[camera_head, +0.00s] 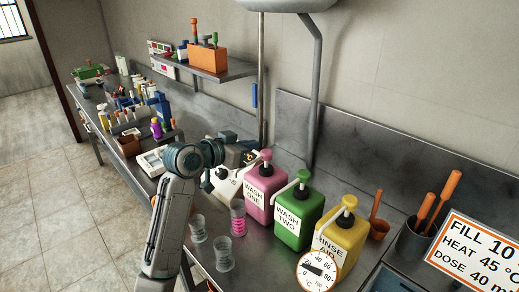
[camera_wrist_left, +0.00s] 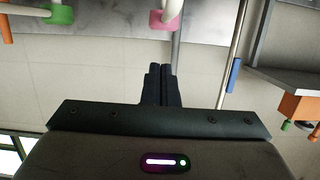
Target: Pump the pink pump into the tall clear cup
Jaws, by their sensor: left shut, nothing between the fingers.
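The pink pump bottle (camera_head: 262,190), labelled WASH ONE, stands on the steel counter with its pink pump head (camera_head: 266,155) on top. Its white spout points toward the front left. A clear cup with pink content (camera_head: 238,217) stands just left of the bottle, near the spout's end. My left gripper (camera_head: 250,157) is beside the pink pump head, apparently just left of it; contact cannot be told. In the left wrist view its dark fingers (camera_wrist_left: 158,85) are together and empty, and the pink pump head (camera_wrist_left: 162,22) shows at the top. My right gripper is not in view.
Two more clear cups (camera_head: 198,228) (camera_head: 223,253) stand near the counter's front edge. A green pump bottle (camera_head: 297,220) and a yellow one (camera_head: 343,235) stand to the right, with a round dial (camera_head: 317,270) in front. A grey pipe (camera_head: 316,90) rises behind.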

